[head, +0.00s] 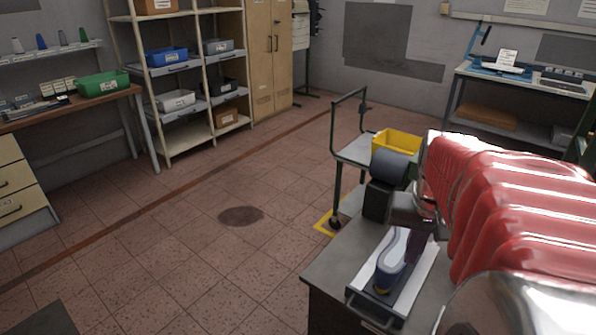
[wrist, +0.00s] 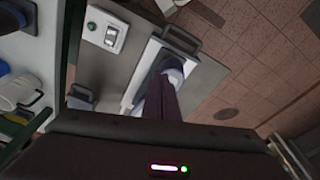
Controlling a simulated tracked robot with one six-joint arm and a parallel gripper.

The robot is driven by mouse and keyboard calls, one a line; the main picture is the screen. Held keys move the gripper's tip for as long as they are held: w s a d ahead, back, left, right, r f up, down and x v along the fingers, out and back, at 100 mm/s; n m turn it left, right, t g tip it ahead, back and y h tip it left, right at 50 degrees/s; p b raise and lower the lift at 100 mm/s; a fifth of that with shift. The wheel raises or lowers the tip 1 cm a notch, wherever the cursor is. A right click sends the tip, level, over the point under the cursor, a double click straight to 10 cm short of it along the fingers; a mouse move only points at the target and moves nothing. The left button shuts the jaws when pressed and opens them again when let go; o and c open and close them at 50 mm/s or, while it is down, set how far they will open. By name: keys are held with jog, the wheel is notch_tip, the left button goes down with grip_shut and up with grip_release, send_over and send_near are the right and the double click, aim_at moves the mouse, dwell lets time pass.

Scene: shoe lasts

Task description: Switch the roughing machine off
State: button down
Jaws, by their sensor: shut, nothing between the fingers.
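A control box (wrist: 105,33) with a green round button and a pale switch lies on the grey bench top in the wrist view; the switch position is too small to tell. In the head view it does not show, with my arm covering that side. A dark machine with a grey cylinder (head: 388,166), apparently the roughing machine, stands at the bench's far end. My gripper (head: 416,246) is shut and empty, pointing down above the bench. In the wrist view its dark fingers (wrist: 163,92) overlap the white tray, apart from the control box.
A shoe last (head: 391,262) lies on a white tray (head: 420,270) with a handle, close to my gripper. A trolley with a yellow bin (head: 397,142) stands behind the bench. The tiled floor to the left is clear.

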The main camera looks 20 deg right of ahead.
jog(key=s+d+f+m+g+y, duration=0.1)
jog(key=s+d+f+m, duration=0.2)
jog(key=s+d, duration=0.6)
jog(key=d+m, duration=0.1)
jog(key=d, duration=0.2)
jog(key=shift+d+f, duration=0.15)
jog(key=shift+f, duration=0.15)
jog(key=shift+s, duration=0.1)
notch_tip(320, 180, down, 14)
